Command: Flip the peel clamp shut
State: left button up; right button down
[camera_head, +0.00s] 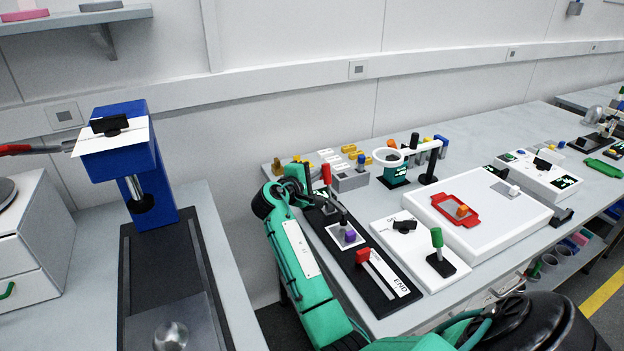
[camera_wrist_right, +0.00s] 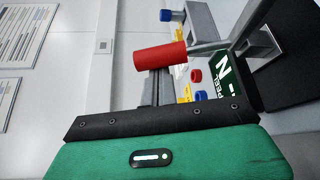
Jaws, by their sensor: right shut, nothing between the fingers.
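The peel clamp's red handle (camera_head: 326,174) stands upright at the far left end of the bench. In the right wrist view the red handle (camera_wrist_right: 160,56) sits on a grey metal lever (camera_wrist_right: 208,46), beside a dark green sign reading PEEL (camera_wrist_right: 229,76). My right gripper (camera_head: 303,187) is shut and empty, just left of the handle in the head view. In the right wrist view its dark fingers (camera_wrist_right: 155,88) reach up close to the handle; I cannot tell whether they touch it. The clamp's base is partly hidden. My left gripper is not in view.
A black plate with a purple knob (camera_head: 350,237) lies in front of the clamp, and a red slider knob (camera_head: 363,256) stands nearer. A white panel holds a green-handled lever (camera_head: 437,240). A red tray (camera_head: 446,201) lies on a white box. A blue press (camera_head: 124,160) stands left.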

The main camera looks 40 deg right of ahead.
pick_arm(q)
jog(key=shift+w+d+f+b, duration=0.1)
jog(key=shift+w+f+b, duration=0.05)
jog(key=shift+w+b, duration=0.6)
pick_arm(e)
jog(key=shift+s+a+r+m+h, duration=0.2)
jog(key=shift+s+m+h, duration=0.1)
jog(key=shift+s+m, duration=0.35)
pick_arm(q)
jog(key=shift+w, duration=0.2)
